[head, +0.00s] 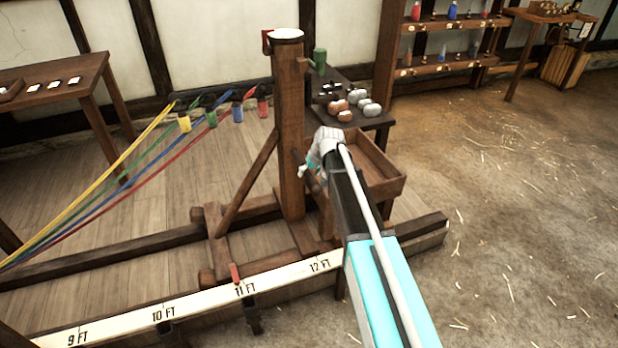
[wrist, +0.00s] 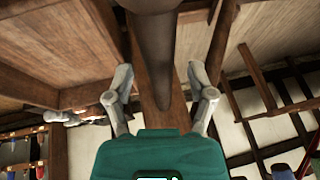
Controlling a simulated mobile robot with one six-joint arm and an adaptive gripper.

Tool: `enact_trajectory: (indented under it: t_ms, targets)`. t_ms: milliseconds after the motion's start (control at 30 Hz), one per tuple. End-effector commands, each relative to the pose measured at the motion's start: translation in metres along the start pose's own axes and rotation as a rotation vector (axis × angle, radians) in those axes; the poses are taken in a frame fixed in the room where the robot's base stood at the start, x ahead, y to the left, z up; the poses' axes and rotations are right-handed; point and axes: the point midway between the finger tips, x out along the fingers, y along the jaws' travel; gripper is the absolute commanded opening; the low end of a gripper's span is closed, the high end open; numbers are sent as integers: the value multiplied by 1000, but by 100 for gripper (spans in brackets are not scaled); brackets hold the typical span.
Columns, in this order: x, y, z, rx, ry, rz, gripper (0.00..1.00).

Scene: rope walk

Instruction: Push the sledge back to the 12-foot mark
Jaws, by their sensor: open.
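The sledge is a wooden upright post (head: 290,140) with a diagonal brace on a low frame across two rails. A red pointer (head: 235,273) at its foot stands close to the 11 FT mark (head: 245,289) on the pale scale board. The 12 FT mark (head: 320,265) is to its right. My gripper (head: 308,165) is at the post's right side, partly hidden by my wrist. In the wrist view my gripper (wrist: 159,82) is open, with a dark round bar (wrist: 155,45) between the fingers. I cannot tell whether they touch it.
A wooden tray (head: 385,185) is right of the post, below a small table with weights (head: 372,108). The rails end at the right (head: 430,225). Open floor (head: 520,220) lies beyond.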

Motion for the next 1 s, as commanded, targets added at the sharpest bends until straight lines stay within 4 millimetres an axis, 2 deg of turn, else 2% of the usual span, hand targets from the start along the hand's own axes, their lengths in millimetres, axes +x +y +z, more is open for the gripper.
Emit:
enact_trajectory:
  t_ms: [467,833,1000]
  targets:
    - [4,0,0,0,0,0,71]
    - [4,0,0,0,0,0,2]
    - [4,-1,0,0,0,-1,0]
